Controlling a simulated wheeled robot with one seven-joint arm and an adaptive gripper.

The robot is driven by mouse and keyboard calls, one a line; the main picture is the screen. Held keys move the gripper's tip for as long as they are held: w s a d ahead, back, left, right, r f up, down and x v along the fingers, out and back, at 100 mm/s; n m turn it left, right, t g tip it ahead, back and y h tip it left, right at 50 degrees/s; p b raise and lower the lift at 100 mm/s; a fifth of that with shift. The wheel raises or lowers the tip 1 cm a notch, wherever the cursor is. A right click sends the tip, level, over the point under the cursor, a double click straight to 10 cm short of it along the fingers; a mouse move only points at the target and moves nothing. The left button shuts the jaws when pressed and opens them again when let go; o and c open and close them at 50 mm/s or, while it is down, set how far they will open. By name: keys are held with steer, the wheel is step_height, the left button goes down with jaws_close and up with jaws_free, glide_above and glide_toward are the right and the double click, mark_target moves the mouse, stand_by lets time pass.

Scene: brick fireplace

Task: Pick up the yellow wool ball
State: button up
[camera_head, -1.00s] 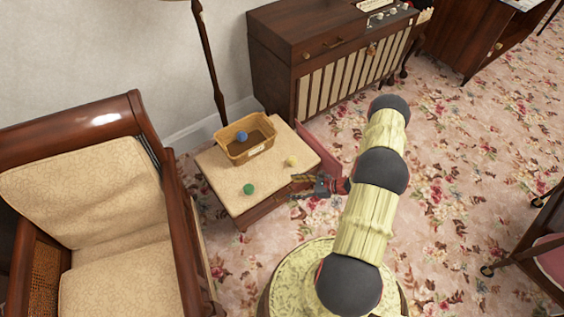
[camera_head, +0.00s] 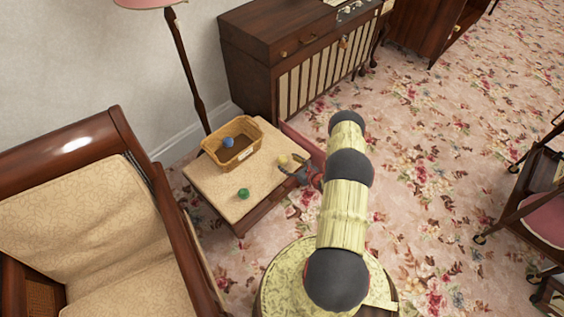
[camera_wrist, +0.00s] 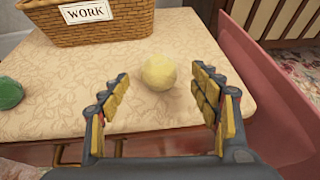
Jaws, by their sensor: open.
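The yellow wool ball (camera_wrist: 159,72) lies on the cream patterned top of a low wooden table (camera_wrist: 190,38). It also shows in the head view (camera_head: 283,160), near the table's right edge. My gripper (camera_wrist: 166,95) is open and empty. In the wrist view the ball is ahead of the fingertips, in line with the gap between them. In the head view my gripper (camera_head: 291,169) is at the table's right edge, close beside the ball. I cannot tell whether a finger touches it.
A wicker basket (camera_wrist: 85,28) labelled WORK stands behind the ball, with a blue ball (camera_head: 228,142) inside. A green ball (camera_wrist: 8,93) lies at the left on the table. A pink panel (camera_wrist: 262,95) rises along the table's right side. An armchair (camera_head: 95,225) stands left.

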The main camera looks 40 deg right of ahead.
mark_target(285, 162)
steer(key=b+x, duration=0.2)
steer(key=x, duration=0.2)
steer(key=shift+w+f, duration=0.25)
steer(key=shift+f, duration=0.05)
steer(key=shift+r, duration=0.1)
steer(key=shift+c, duration=0.8)
steer(key=c, duration=1.1)
steer(key=shift+o, duration=0.2)
steer(key=shift+r, duration=0.1)
